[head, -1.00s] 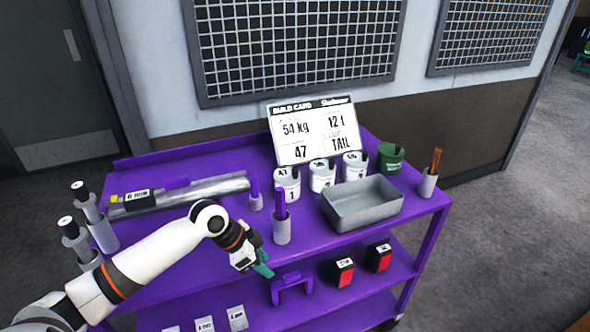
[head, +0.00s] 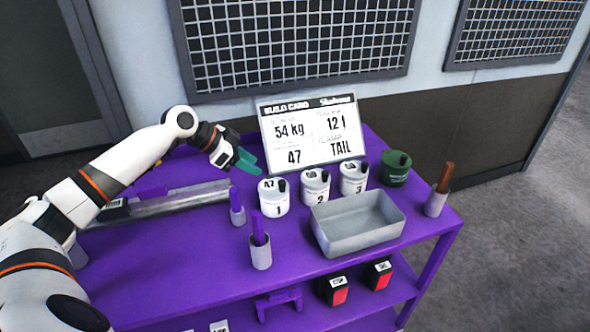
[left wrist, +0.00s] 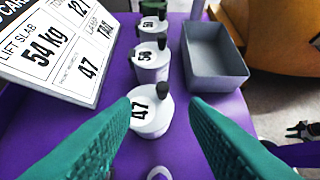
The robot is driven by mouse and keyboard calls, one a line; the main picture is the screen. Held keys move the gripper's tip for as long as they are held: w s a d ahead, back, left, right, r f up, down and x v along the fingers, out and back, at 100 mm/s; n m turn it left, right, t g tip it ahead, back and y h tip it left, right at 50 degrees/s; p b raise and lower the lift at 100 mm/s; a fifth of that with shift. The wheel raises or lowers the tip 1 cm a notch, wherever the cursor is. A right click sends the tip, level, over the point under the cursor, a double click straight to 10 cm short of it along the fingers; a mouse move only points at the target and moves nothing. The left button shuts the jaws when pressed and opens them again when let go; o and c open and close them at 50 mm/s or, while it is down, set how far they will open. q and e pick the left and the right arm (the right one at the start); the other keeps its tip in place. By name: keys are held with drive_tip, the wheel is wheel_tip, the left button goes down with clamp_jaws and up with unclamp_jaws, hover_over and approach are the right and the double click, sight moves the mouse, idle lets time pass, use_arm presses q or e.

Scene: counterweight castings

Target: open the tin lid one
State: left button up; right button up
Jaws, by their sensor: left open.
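Tin one (head: 274,197), a white tin with a black-knobbed lid marked 47 and a 1 on its front, stands at the left end of the tin row on the purple cart top. It also shows in the left wrist view (left wrist: 151,113), ahead of the fingers, with its lid on. My left gripper (head: 250,164) is open and empty, with teal fingers, just above and left of tin one in the head view. In the left wrist view its fingers (left wrist: 166,115) are spread either side of the tin, apart from it. My right gripper is not in view.
Tin two (head: 315,187) and tin three (head: 353,179) stand to the right, then a green tin (head: 395,169). A grey tray (head: 335,244) lies in front. The build card (head: 312,135) stands behind. Purple-handled tools in holders (head: 261,255) stand front left.

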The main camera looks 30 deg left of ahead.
sight(281, 181)
use_arm(q)
drive_tip(key=p+x, duration=0.1)
drive_tip(key=x, duration=0.4)
drive_tip(key=shift+s+d+p, duration=0.2)
drive_tip(key=shift+d+p, duration=0.1)
drive_tip(key=shift+p, duration=0.1)
drive_tip(key=p+x, duration=0.1)
drive_tip(key=x, duration=0.5)
drive_tip(key=shift+w+a+f, duration=0.15)
clamp_jaws()
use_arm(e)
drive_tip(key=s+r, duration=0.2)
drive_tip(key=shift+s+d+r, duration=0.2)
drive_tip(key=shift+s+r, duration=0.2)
